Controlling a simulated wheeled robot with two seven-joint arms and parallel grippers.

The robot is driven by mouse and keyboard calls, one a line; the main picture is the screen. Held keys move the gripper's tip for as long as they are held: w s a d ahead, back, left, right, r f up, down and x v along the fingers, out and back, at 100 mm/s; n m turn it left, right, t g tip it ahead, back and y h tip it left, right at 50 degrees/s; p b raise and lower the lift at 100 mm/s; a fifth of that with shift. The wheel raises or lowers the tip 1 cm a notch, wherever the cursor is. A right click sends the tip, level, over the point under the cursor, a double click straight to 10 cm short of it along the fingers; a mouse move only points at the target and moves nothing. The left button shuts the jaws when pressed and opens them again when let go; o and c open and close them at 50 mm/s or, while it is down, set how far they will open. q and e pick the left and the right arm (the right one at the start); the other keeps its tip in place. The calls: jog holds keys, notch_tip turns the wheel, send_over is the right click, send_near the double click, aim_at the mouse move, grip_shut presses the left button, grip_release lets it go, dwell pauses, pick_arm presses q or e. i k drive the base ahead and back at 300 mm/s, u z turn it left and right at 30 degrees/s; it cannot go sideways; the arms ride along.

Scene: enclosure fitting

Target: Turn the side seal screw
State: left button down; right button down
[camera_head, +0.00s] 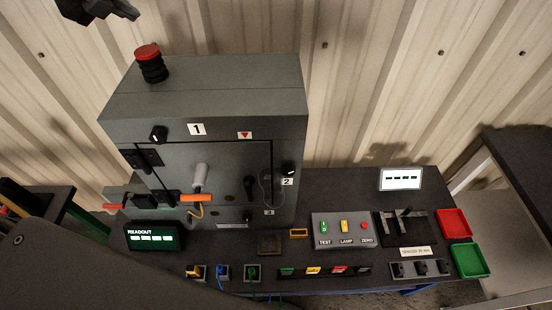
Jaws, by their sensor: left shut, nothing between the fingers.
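The grey enclosure (200,105) stands on the dark bench, its front panel bearing labels 1, 2 and 3. A dark knob-like screw (290,169) sits at the panel's right side, beside label 2. A thin wire loop hangs left of it. Another dark knob (158,134) is at the upper left, next to label 1. My left gripper (122,11) is at the top left edge, partly cut off, shut and empty, high and well apart from the side screw. My right gripper is not in view.
A red button (148,54) tops the enclosure. An orange handle (197,198) projects at its front. A control box (342,230), a small display (400,179), a red tray (454,223) and a green tray (470,260) stand on the right. Ribbed wall behind.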

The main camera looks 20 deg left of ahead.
aim_at(288, 170)
jog(key=k, duration=1)
